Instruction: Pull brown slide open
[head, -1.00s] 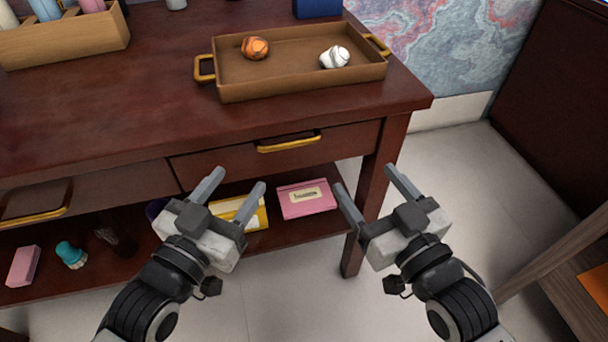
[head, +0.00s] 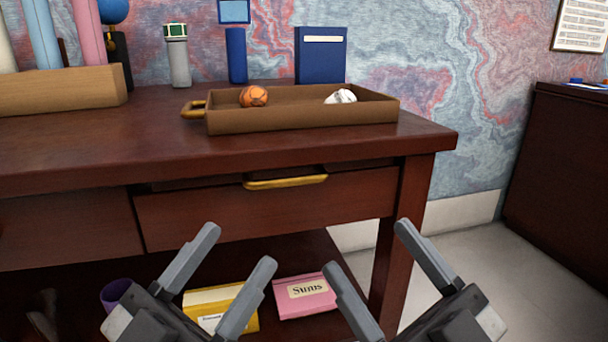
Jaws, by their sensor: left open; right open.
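The brown slide (head: 340,205) is a drawer front under the desk top, with a gold handle (head: 285,182) at its upper middle. A narrow dark gap shows along its top edge; I cannot tell how far out it stands. My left gripper (head: 238,248) is open and empty, below and left of the handle in the picture. My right gripper (head: 368,249) is open and empty, below and right of the handle. Neither gripper touches the handle. The wrists are partly cut off by the bottom edge.
A brown tray (head: 300,117) on the desk (head: 60,150) holds an orange ball (head: 253,96) and a white ball (head: 341,97). A yellow box (head: 215,300), a pink box (head: 304,296) and a purple cup (head: 114,293) are on the lower shelf. Floor right of the desk leg (head: 402,245) is clear.

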